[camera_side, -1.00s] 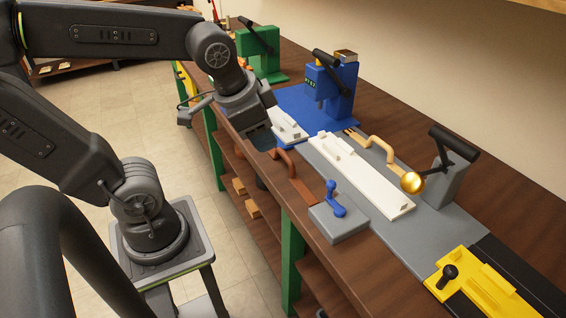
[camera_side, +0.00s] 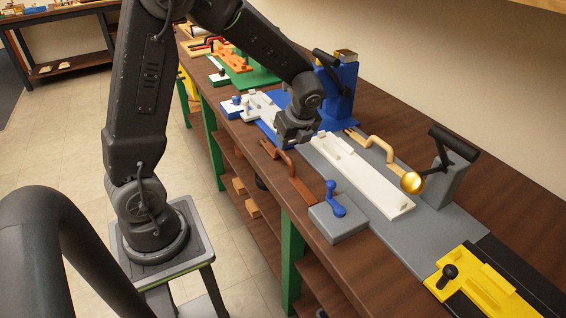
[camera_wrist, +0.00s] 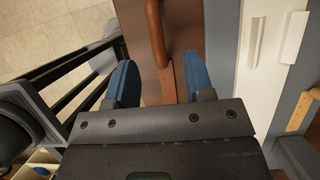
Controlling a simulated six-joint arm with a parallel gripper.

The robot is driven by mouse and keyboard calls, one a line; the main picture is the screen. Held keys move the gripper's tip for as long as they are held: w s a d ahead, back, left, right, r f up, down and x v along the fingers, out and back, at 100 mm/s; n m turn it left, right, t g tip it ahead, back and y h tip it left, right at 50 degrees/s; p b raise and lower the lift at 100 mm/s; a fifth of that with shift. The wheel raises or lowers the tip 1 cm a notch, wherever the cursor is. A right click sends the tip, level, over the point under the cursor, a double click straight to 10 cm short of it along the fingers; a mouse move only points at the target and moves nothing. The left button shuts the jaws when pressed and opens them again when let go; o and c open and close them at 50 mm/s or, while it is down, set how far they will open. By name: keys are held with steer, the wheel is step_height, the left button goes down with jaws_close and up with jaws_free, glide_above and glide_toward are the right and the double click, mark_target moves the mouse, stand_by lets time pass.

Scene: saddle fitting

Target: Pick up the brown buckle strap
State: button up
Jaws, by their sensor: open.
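The brown buckle strap (camera_side: 300,187), reddish brown with a raised curved part, lies on the wooden bench near its front edge. My gripper (camera_side: 297,139) is above the bench, just beyond the strap's curved end in the side view. In the wrist view my gripper's two blue fingers (camera_wrist: 160,72) are spread apart and empty. The strap (camera_wrist: 154,32) shows in the gap between the fingers and runs up the picture. Its near end is hidden behind the gripper body. The fingertips are hard to make out in the side view.
A grey block with a blue lever (camera_side: 338,218) stands beside the strap. A white slotted bar (camera_side: 375,185) lies on a grey plate (camera_side: 410,232). A tan strap (camera_side: 376,149) and gold ball (camera_side: 411,182) are behind it. A blue press (camera_side: 338,88) stands behind my gripper.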

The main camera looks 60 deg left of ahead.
mark_target(282, 156)
steer(key=x, duration=0.4)
steer(key=shift+a+f, duration=0.1)
steer(key=shift+f, duration=0.15)
steer(key=shift+s+a+x, duration=0.1)
steer(key=shift+a+x, duration=0.05)
steer(key=shift+x, duration=1.2)
steer(key=shift+s+a+x, duration=0.1)
steer(key=shift+a+x, duration=0.1)
steer(key=shift+x, duration=1.1)
steer(key=shift+r, duration=0.2)
steer(key=shift+c, duration=0.3)
jaws_close()
